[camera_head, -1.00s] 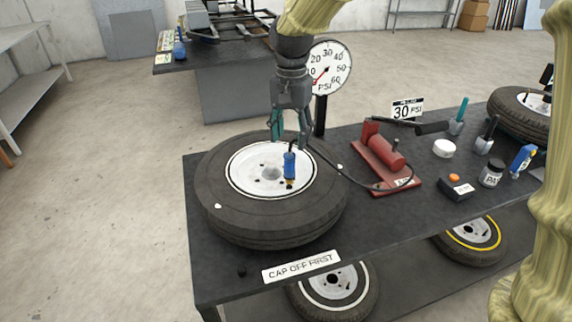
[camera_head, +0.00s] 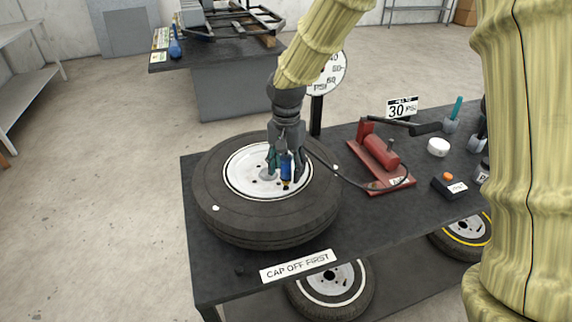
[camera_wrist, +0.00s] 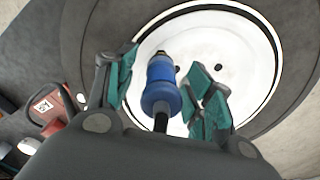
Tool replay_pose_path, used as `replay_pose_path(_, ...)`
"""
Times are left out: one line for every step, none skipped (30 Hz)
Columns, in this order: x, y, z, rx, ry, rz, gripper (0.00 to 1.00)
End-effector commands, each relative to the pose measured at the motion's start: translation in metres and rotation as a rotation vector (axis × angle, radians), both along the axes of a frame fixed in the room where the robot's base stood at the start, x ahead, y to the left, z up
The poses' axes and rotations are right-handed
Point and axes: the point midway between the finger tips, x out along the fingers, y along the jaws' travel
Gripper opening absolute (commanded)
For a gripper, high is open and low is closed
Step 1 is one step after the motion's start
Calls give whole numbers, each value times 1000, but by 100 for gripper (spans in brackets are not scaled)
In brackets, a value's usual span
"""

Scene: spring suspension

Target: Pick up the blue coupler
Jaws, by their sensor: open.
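The blue coupler (camera_head: 286,166) stands at the white wheel rim (camera_head: 241,178) of the tire (camera_head: 222,212) lying on the dark table. Its black hose end points up toward my wrist. My gripper (camera_head: 284,172) is lowered over the coupler, fingers open. In the wrist view the blue coupler (camera_wrist: 161,86) lies between the teal-padded fingers of my gripper (camera_wrist: 163,92). A gap shows on both sides, narrower at the right finger. Whether a pad touches it I cannot tell for sure. The coupler's lower tip is partly hidden.
A red pump (camera_head: 379,162) stands right of the tire, with a black hose running toward the coupler. A round gauge (camera_head: 330,74) stands behind. A "CAP OFF FIRST" sign (camera_head: 297,266) is at the front edge. A white round item (camera_head: 438,147) and a dark box (camera_head: 449,188) lie further right.

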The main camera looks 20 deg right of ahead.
Motion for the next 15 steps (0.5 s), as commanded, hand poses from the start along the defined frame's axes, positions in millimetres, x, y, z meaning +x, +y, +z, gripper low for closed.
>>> replay_pose_path(0, 0, -2, 0, 0, 0, 53)
replay_pose_path(0, 0, -3, 1, -1, 0, 53)
replay_pose_path(0, 0, -4, 0, -1, 0, 53)
replay_pose_path(0, 0, -5, 0, -1, 0, 53)
replay_pose_path(0, 0, -5, 1, -2, 0, 53)
replay_pose_path(0, 0, -5, 1, -2, 0, 53)
replay_pose_path(0, 0, -5, 1, -2, 0, 53)
replay_pose_path(0, 0, -5, 1, -2, 0, 53)
replay_pose_path(0, 0, -5, 0, -1, 0, 53)
replay_pose_path(0, 0, -5, 0, -1, 0, 53)
replay_pose_path(0, 0, -5, 0, -1, 0, 47)
replay_pose_path(0, 0, -5, 0, -1, 0, 40)
replay_pose_path(0, 0, -5, 0, -1, 0, 34)
replay_pose_path(0, 0, -5, 0, -1, 0, 29)
replay_pose_path(0, 0, -5, 0, -1, 0, 22)
